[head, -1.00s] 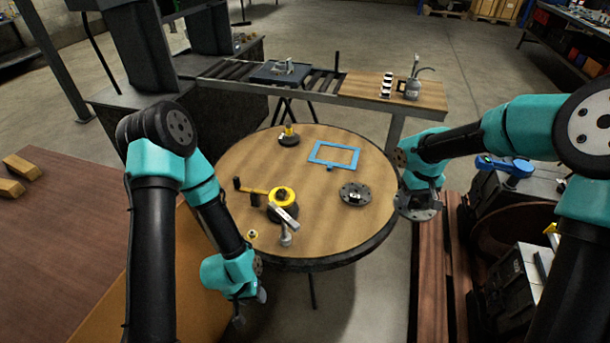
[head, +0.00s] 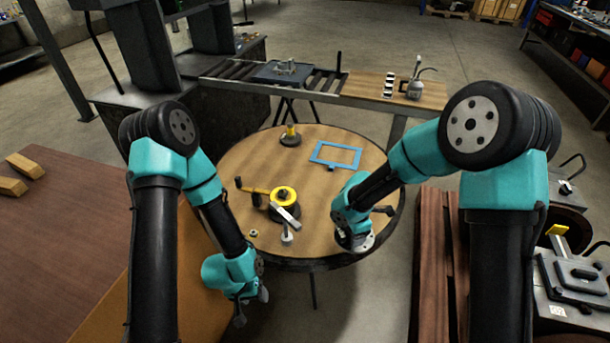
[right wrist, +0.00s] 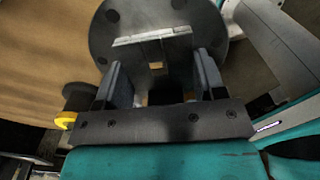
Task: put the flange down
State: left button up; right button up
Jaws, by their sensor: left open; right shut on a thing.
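The flange, a round grey disc with bolt holes (head: 364,245), is at the front right edge of the round wooden table. In the right wrist view the disc (right wrist: 205,25) fills the top, with my fingers on either side of its raised middle part. My right gripper (head: 352,232) is shut on it. I cannot tell whether the disc touches the tabletop. My left gripper (head: 250,306) is open and empty, low in front of the table's left edge.
A roller conveyor (head: 310,80) stands behind.

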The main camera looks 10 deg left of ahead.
jog(key=s+a+f+n, duration=0.3)
jog(key=s+a+n, duration=0.1)
jog(key=n, duration=0.2)
jog(key=shift+a+f+n, duration=0.3)
jog(key=shift+a, duration=0.1)
jog(key=w, duration=0.5)
jog(key=w+f, duration=0.1)
jog(key=w, duration=0.9)
jog(key=shift+w+f, duration=0.2)
jog(key=shift+w, duration=0.35)
jog(key=shift+f, duration=1.75)
jog(key=shift+f, duration=0.1)
